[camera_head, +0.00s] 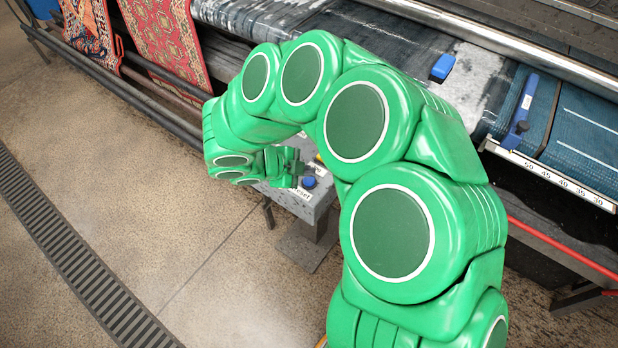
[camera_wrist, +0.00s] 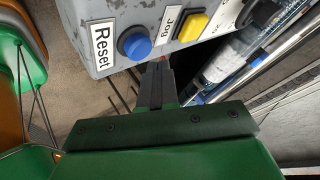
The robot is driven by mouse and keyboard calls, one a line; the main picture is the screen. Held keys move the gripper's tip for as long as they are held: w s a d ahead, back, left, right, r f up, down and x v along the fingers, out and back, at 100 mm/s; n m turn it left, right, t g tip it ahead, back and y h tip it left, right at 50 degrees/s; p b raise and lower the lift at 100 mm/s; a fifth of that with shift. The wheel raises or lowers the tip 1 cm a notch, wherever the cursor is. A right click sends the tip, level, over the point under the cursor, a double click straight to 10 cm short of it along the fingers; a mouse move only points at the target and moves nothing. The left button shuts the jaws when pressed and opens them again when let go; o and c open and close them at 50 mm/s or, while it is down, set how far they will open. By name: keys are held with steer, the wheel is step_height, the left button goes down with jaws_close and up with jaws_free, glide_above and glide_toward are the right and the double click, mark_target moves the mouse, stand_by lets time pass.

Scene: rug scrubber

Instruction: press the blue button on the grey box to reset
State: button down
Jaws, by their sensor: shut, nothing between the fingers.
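The grey box (camera_wrist: 65,13) fills the top of the wrist view, its paint chipped. A round blue button (camera_wrist: 134,42) sits on it beside a white label reading "Reset" (camera_wrist: 103,46). My gripper (camera_wrist: 158,68) is shut and empty, its fingertips just below and right of the blue button in that picture. I cannot tell whether they touch the box. In the head view the blue button (camera_head: 309,182) shows just right of my gripper (camera_head: 296,168), and the grey box (camera_head: 322,202) is partly hidden behind my green arm.
A yellow button (camera_wrist: 192,27) labelled "Jog" and a black control (camera_wrist: 258,12) sit farther right on the box. Behind stands a machine with a wet rug (camera_head: 380,45), a blue block (camera_head: 443,67) and a ruler rail (camera_head: 550,174). Red patterned rugs (camera_head: 165,40) hang at the left; the floor has a drain grate (camera_head: 75,250).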

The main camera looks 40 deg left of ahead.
mark_target(306, 181)
steer(key=shift+r, duration=0.1)
steer(key=shift+r, duration=2.4)
